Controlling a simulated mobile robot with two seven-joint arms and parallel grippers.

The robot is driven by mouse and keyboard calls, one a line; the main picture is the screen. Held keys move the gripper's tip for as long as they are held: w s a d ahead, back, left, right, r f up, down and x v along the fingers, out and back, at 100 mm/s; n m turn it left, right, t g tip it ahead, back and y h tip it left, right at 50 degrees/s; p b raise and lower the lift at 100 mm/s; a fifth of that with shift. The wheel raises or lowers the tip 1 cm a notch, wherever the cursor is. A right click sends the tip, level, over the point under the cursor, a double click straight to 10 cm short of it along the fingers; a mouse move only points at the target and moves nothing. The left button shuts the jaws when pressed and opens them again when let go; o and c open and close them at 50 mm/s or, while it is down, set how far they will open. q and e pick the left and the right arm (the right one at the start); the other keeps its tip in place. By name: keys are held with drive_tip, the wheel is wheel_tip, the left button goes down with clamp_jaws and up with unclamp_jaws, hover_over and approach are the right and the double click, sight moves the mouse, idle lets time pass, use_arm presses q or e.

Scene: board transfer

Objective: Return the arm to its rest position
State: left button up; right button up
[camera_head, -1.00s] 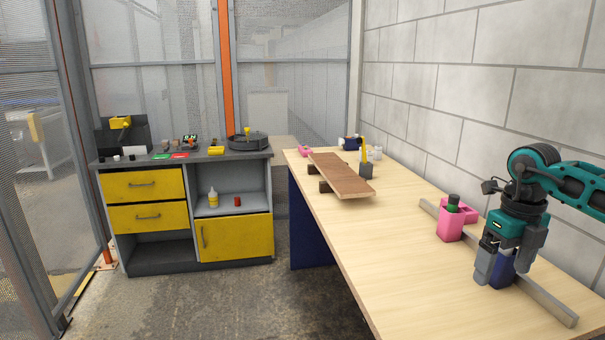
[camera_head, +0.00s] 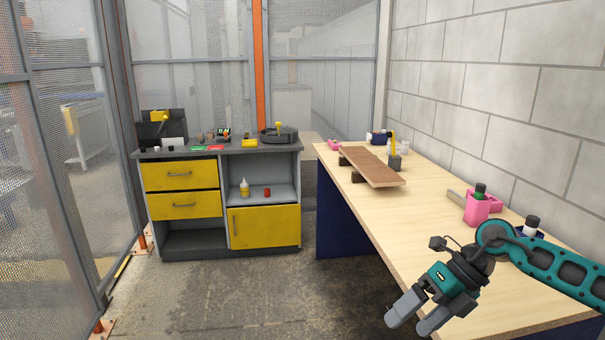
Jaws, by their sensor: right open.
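My right gripper (camera_head: 410,323) is in the lower right of the head view. It is open and empty, its fingers pointing down and left, over the near left edge of the wooden table (camera_head: 450,210). My teal right arm comes in from the right edge, above the table top. A brown wooden board (camera_head: 372,166) lies on dark supports near the far end of the table, well away from the gripper. My left gripper does not show.
A pink container (camera_head: 477,208) with a dark-capped item stands near the wall. A dark blue holder (camera_head: 527,230) is partly behind my arm. A grey cabinet with yellow doors (camera_head: 266,227) stands beyond open floor (camera_head: 240,300). A block wall bounds the right.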

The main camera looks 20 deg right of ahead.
drive_tip(key=a+m+t+y, duration=0.85)
drive_tip(key=a+m, duration=0.25)
drive_tip(key=a, duration=0.6)
drive_tip(key=s+d+f+m+h, duration=0.1)
drive_tip(key=s+f+m+h, duration=0.5)
drive_tip(key=f+m, duration=0.3)
drive_tip(key=s+d+f+m+h, duration=0.1)
drive_tip(key=s+f+m+h, duration=0.5)
drive_tip(key=m, duration=0.7)
wheel_tip(320, 180, down, 5)
drive_tip(key=shift+d+r+m+t+h, duration=0.25)
drive_tip(key=shift+m+t+h, duration=0.2)
drive_tip(key=shift+h, duration=0.5)
